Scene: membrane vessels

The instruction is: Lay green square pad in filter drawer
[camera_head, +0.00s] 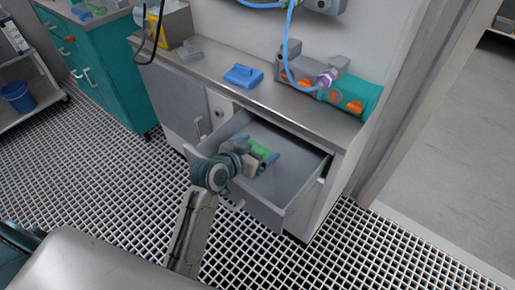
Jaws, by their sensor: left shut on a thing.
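The filter drawer (284,194) is pulled open below the counter, and its grey interior shows. The green square pad (263,149) is in my left gripper (259,158), with bluish-grey edges showing at both ends of the green. My left gripper is shut on the pad and holds it over the open drawer, inside the outline of its walls. I cannot tell how far the pad is above the drawer floor. My left wrist hides part of the drawer's left side and front. My right gripper is not in view.
On the steel counter (216,75) lie a blue block (243,76) and a grey and teal machine (350,94) with orange parts and a blue hose. A teal cabinet (103,82) stands at left. A door frame (425,95) rises at right. The grated floor in front is clear.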

